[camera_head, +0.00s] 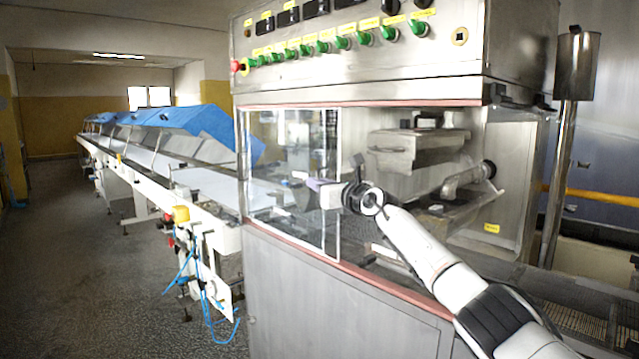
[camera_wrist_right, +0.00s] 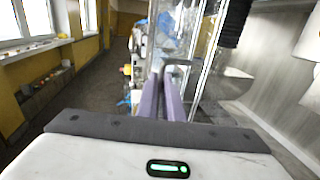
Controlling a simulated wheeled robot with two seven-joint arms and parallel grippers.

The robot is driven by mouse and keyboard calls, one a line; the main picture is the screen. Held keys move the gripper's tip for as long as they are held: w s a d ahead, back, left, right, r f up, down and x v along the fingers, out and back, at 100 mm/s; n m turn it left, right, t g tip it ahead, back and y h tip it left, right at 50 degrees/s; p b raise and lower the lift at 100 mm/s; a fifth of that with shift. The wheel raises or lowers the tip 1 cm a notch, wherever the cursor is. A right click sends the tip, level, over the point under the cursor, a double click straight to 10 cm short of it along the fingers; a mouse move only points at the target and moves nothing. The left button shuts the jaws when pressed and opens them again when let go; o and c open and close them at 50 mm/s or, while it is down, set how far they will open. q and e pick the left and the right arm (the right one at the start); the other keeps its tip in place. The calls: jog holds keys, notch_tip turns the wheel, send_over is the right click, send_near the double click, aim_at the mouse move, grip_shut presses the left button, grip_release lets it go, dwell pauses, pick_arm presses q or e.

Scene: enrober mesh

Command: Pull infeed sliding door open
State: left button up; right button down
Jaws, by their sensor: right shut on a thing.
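The infeed sliding door (camera_head: 285,135) is a clear panel with a pale upright edge, standing over the left part of the machine's front opening. To the right of that edge the machine's metal inside parts show. My right gripper (camera_head: 312,187) is at the door, left of the edge. In the right wrist view its purple fingers (camera_wrist_right: 172,105) are shut on the door's bent grey metal handle (camera_wrist_right: 178,64). The fingers hide part of the handle. My left gripper is not in view.
The steel machine has a control panel (camera_head: 340,45) with green knobs above the opening, and a red stop button (camera_head: 236,66). A long conveyor (camera_head: 160,172) with blue covers (camera_head: 195,122) runs off to the left. A metal post (camera_head: 566,150) stands at the right. The left floor is clear.

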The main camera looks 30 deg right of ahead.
jog(key=shift+r, duration=0.3)
jog(key=c, duration=2.4)
grip_release()
jog(key=o, duration=0.5)
jog(key=shift+w+a+f, duration=0.1)
jog(key=shift+w+f, duration=0.1)
jog(key=shift+s, duration=0.15)
jog(key=shift+s+d+b, duration=0.2)
jog(key=shift+s, duration=2.35)
jog(key=shift+s+d+b, duration=0.15)
jog(key=shift+s+b, duration=0.05)
jog(key=shift+s, duration=2.3)
